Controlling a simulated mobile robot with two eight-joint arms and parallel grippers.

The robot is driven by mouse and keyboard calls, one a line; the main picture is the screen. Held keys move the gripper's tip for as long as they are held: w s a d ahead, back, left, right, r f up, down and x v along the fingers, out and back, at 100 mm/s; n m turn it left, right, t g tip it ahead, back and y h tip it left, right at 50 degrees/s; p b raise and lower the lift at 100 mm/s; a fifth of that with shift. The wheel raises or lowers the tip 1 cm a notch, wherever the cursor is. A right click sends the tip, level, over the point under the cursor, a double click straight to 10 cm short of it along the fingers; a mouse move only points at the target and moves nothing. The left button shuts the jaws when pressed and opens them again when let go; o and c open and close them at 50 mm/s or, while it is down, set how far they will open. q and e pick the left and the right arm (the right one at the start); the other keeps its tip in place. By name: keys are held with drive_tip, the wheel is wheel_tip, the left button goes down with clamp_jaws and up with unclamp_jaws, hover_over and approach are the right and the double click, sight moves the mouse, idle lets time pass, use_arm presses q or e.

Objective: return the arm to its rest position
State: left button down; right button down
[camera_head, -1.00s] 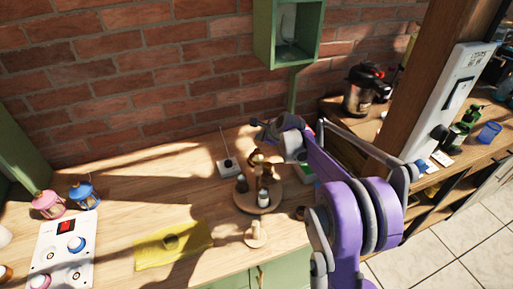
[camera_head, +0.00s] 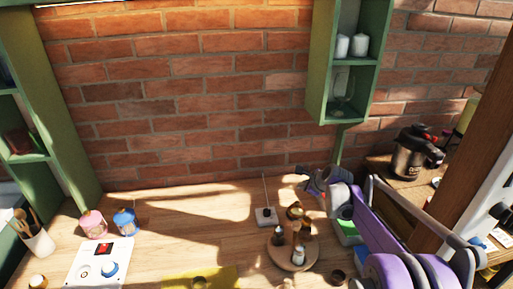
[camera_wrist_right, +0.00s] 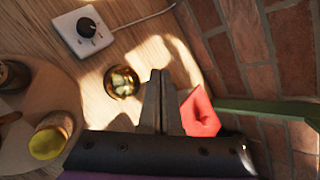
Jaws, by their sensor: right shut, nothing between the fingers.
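My right arm, purple and grey, comes in from the lower right of the head view. Its gripper (camera_head: 312,184) is over the back of the wooden table, near the brick wall and behind a round wooden tray (camera_head: 281,260). In the right wrist view the two grey fingers (camera_wrist_right: 160,78) lie together, shut and empty. A small gold-rimmed round thing (camera_wrist_right: 121,82) is left of the fingertips and a red thing (camera_wrist_right: 200,113) right of them; I cannot tell how far apart they are from the fingers. My left arm and gripper are not in view.
The tray holds several small jars. A white box with a black knob (camera_head: 266,216) stands left of my gripper. A green wall shelf (camera_head: 318,75) hangs above it. A wooden post (camera_head: 462,150) and a dark pot (camera_head: 415,152) are at right. The table's left middle is fairly clear.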

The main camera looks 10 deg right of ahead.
drive_tip(key=s+a+n+g, duration=0.1)
drive_tip(key=s+a+n, duration=0.3)
drive_tip(key=s, duration=0.6)
drive_tip(key=s+a+n+g, duration=0.1)
drive_tip(key=s+a+n, duration=0.4)
drive_tip(key=s+n, duration=0.3)
drive_tip(key=s+a+n, duration=0.5)
drive_tip(key=s+n, duration=0.2)
drive_tip(key=s, duration=0.5)
drive_tip(key=shift+a+r+g+h, duration=0.1)
drive_tip(key=shift+r+g+h, duration=0.1)
drive_tip(key=shift+g+h, duration=0.15)
drive_tip(key=s+f+n, duration=0.4)
drive_tip(key=s+n, duration=0.2)
drive_tip(key=s, duration=0.3)
drive_tip(key=shift+s+a+f+g, duration=0.2)
drive_tip(key=shift+a+f+g, duration=0.1)
drive_tip(key=shift+a+g, duration=0.05)
drive_tip(key=shift+h, duration=0.25)
